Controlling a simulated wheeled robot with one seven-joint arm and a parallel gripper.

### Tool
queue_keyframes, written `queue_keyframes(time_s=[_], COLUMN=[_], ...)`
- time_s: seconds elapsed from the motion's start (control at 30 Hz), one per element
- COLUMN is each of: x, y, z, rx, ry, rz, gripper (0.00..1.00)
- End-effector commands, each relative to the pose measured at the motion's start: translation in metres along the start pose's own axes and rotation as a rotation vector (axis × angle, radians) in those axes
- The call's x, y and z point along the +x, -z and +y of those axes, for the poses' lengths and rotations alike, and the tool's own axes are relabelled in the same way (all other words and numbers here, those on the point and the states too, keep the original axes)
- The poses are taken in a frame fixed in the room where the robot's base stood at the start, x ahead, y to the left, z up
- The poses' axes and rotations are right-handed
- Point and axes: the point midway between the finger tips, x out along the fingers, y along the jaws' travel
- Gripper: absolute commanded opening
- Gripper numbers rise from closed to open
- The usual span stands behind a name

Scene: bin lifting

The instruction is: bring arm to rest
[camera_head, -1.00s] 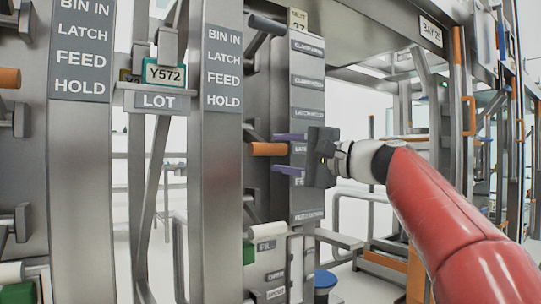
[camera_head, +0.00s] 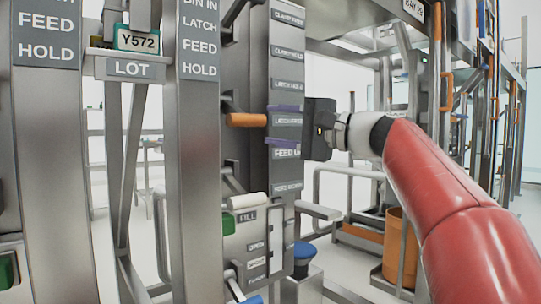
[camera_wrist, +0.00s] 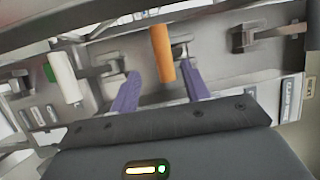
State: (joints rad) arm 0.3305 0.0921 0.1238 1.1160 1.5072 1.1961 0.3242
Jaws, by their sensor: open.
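My gripper (camera_head: 286,124) is at the end of my red arm, in front of the grey panel post with its column of labels. Its two purple fingers are spread apart and point left, with nothing between them. The orange lever handle (camera_head: 247,120) lies just left of the fingertips in the head view. In the wrist view my gripper (camera_wrist: 160,90) shows both fingers apart. There the orange handle (camera_wrist: 163,53) stands in line with the gap between them, beyond or near the tips. I cannot tell how far the fingers are from it.
Below the orange handle are a white handle (camera_head: 243,201) and a green part (camera_head: 229,224). A blue-topped stool-like object (camera_head: 304,250) stands low beside the post. An orange bin (camera_head: 398,248) and grey rails (camera_head: 345,172) are behind my arm. A steel post (camera_head: 199,150) stands to the left.

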Motion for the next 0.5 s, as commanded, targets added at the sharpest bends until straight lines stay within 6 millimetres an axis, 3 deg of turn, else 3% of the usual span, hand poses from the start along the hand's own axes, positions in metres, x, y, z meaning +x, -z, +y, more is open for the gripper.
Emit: queue_keyframes(time_s=[0.13,0.23,0.37,0.5], x=[0.001,0.002,-0.015,-0.061], y=[-0.006,-0.02,-0.052,-0.092], z=[0.005,0.025,0.077,0.146], rx=[-0.011,-0.044,-0.135,-0.275], ry=[-0.039,-0.155,-0.41,-0.717], rz=[0.012,0.044,0.096,0.112], gripper=[0.47,0.47,0.47,0.47])
